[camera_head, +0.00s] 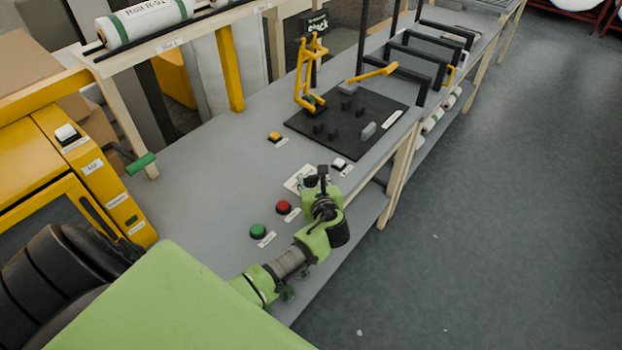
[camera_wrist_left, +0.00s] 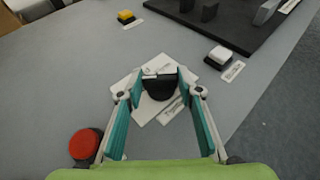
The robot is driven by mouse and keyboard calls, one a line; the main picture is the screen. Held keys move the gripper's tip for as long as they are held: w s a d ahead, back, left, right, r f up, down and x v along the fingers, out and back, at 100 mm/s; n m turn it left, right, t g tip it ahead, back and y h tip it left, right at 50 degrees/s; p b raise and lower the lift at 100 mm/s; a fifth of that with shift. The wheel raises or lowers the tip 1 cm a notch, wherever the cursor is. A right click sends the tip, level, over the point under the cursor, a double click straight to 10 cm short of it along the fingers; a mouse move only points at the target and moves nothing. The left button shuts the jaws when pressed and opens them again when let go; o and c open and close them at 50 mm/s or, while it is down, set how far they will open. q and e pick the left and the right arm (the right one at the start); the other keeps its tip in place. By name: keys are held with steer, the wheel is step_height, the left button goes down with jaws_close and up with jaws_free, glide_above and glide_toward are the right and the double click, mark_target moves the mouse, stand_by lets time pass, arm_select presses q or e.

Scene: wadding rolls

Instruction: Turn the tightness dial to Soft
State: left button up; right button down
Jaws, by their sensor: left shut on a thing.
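The tightness dial, a dark knob with a pale top on a white label plate, sits on the grey bench. In the left wrist view the dial (camera_wrist_left: 159,86) is between the fingertips of my left gripper (camera_wrist_left: 158,92), which is shut on it from above. The white plate (camera_wrist_left: 130,92) shows around it with small print I cannot read, so the dial's setting cannot be told. In the head view the left gripper (camera_head: 315,180) hides most of the dial, and part of the plate (camera_head: 297,179) shows beside it. My right gripper is not in view.
A red button (camera_head: 283,207) and a green button (camera_head: 258,231) stand near my left arm. A white button (camera_head: 339,164) and a yellow button (camera_head: 274,137) lie farther off. A black board (camera_head: 347,143) with blocks and a yellow clamp (camera_head: 310,75) is beyond. The bench's left part is clear.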

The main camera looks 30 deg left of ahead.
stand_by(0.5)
arm_select(q)
steer(key=o, duration=1.1)
steer(key=v, duration=1.2)
steer(key=shift+w+d, duration=0.1)
steer(key=shift+w, duration=0.05)
